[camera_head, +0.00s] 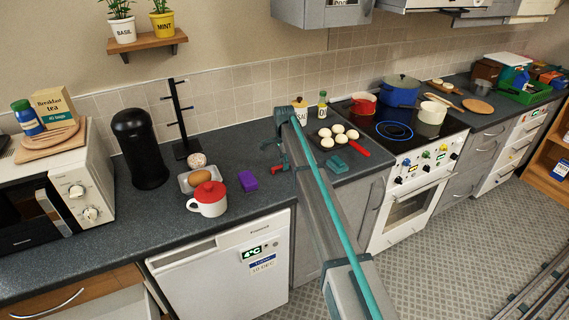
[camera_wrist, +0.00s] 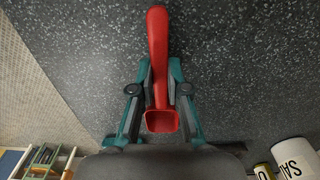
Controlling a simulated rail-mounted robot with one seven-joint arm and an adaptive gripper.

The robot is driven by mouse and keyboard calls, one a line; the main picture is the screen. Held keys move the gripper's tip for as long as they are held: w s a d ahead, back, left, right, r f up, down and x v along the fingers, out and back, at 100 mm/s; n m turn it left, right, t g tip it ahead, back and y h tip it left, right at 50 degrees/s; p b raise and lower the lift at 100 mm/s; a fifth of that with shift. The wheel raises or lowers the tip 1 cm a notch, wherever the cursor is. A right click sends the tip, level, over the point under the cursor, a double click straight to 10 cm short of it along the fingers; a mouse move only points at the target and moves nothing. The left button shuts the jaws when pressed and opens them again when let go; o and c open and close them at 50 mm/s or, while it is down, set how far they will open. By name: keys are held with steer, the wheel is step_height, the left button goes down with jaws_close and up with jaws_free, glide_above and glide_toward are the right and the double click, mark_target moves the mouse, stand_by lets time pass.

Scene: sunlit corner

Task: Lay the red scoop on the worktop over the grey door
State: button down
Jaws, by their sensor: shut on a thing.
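The red scoop (camera_wrist: 158,60) is held between the two teal fingers of my gripper (camera_wrist: 160,85) in the wrist view. Its long handle points to the top of that view and its square cup lies between the fingers. In the head view the scoop (camera_head: 277,169) shows as a small red piece below my gripper (camera_head: 272,158), at the dark speckled worktop (camera_head: 235,145). The grey door (camera_head: 305,245) is under the worktop, right of the white appliance, partly hidden by my arm. I cannot tell whether the scoop touches the worktop.
A pan of pale round pieces (camera_head: 338,136) with a red handle and a teal object (camera_head: 335,164) are to the right. A salt jar (camera_head: 298,110) stands behind.

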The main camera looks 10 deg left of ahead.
steer(key=c, duration=1.2)
jaws_free()
steer(key=shift+f, duration=0.1)
steer(key=shift+o, duration=0.2)
step_height(320, 180, up, 12)
steer(key=b, duration=0.4)
